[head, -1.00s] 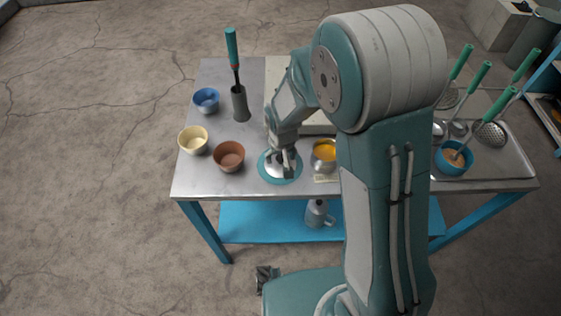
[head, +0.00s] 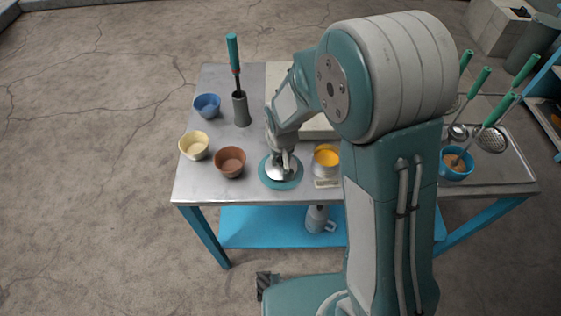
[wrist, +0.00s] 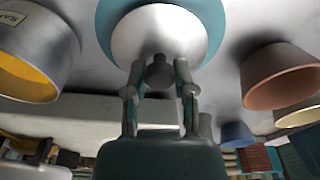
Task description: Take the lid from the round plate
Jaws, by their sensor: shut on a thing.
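The silver domed lid (head: 279,171) sits at the teal round plate (head: 281,184) near the front edge of the metal table. The lid (wrist: 160,32) and the plate's teal rim (wrist: 208,14) also show in the wrist view. My gripper (head: 285,157) is above the lid, and its fingers (wrist: 160,75) are shut on the dark knob of the lid. I cannot tell whether the lid is touching the plate or slightly off it.
A metal pot with yellow contents (head: 326,160) stands close on the right. A brown bowl (head: 229,162), a cream bowl (head: 194,145) and a blue bowl (head: 207,105) stand on the left. A grey holder (head: 241,110) with a teal-handled tool stands behind. Bare tabletop lies front left (head: 200,188).

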